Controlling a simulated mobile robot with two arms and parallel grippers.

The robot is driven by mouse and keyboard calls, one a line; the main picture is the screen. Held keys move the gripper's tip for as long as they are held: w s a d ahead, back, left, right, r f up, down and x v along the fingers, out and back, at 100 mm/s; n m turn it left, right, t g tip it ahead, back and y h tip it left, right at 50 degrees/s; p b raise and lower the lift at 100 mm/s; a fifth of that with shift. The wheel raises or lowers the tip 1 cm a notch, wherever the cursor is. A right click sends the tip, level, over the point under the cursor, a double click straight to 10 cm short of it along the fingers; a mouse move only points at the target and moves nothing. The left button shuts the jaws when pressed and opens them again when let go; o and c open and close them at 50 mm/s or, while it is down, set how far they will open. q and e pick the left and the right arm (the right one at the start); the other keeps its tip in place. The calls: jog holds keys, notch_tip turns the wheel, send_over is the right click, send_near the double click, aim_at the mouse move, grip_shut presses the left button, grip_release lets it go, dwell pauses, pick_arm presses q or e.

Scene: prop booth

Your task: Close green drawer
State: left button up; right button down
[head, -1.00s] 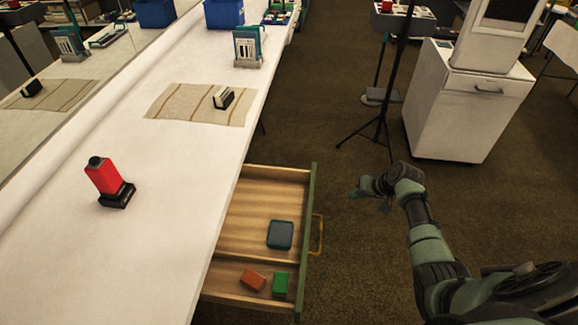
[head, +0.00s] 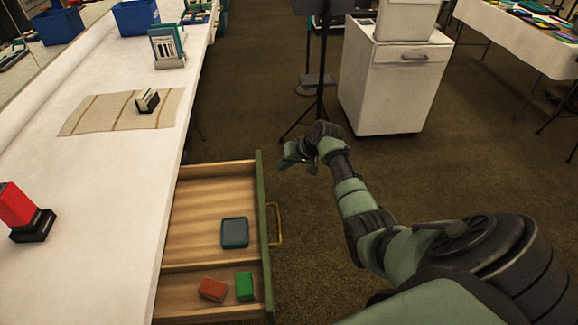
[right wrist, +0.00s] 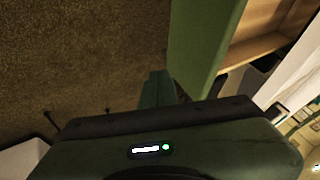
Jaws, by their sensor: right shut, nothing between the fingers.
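The drawer with a green front (head: 262,222) is pulled out from under the white counter. It also shows in the right wrist view (right wrist: 203,45). A brass-coloured handle (head: 275,224) is on the outer side of the front. Inside lie a dark teal box (head: 235,232), a red-orange block (head: 213,289) and a green block (head: 245,286). My right gripper (head: 283,162) is shut and empty, just outside the drawer's far end, apart from the handle in the head view. Its fingers also show in the right wrist view (right wrist: 157,90). My left gripper is in neither view.
The white counter (head: 120,190) runs along the left, with a red device (head: 17,205), a striped mat (head: 100,115) and a card rack (head: 166,45). A black stand (head: 320,80) and white cabinet (head: 392,85) stand beyond.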

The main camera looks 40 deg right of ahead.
pick_arm(q)
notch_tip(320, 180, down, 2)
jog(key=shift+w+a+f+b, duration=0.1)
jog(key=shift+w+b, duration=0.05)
jog(key=shift+b, duration=0.4)
pick_arm(e)
jog(key=w+a, duration=0.2)
jog(key=a, duration=0.1)
jog(key=shift+w+a+f, duration=0.3)
jog(key=shift+f, duration=0.1)
